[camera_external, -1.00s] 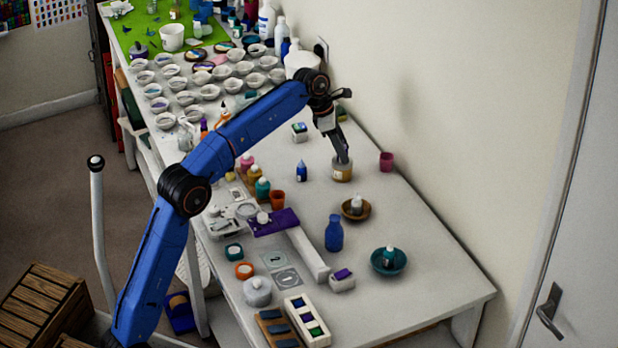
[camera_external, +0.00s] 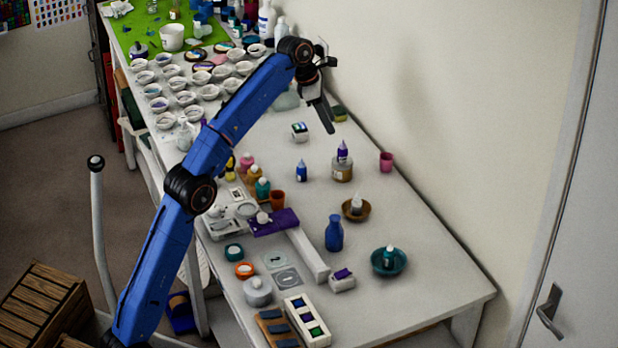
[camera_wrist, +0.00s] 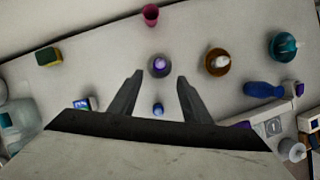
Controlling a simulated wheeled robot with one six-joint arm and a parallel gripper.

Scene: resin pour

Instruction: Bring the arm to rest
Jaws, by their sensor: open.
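My blue arm (camera_external: 240,108) reaches over the white table from the left. My gripper (camera_external: 328,85) is raised above the far part of the table; it is open and empty. In the wrist view the two fingers (camera_wrist: 156,90) stand apart, with nothing between them but the table and a small blue bottle (camera_wrist: 158,109) below. A purple-capped bottle (camera_external: 343,152) stands in or on a tan jar (camera_external: 342,171), below and to the right of my gripper. It also shows in the wrist view (camera_wrist: 159,62), beyond the fingertips.
A brown bowl (camera_external: 357,213) and a teal bowl (camera_external: 389,262) each hold a bottle. A blue vase (camera_external: 334,233), a pink cup (camera_external: 386,161) and a green-yellow sponge (camera_external: 339,113) stand nearby. Many small cups crowd the far left. The wall runs close along the table's right edge.

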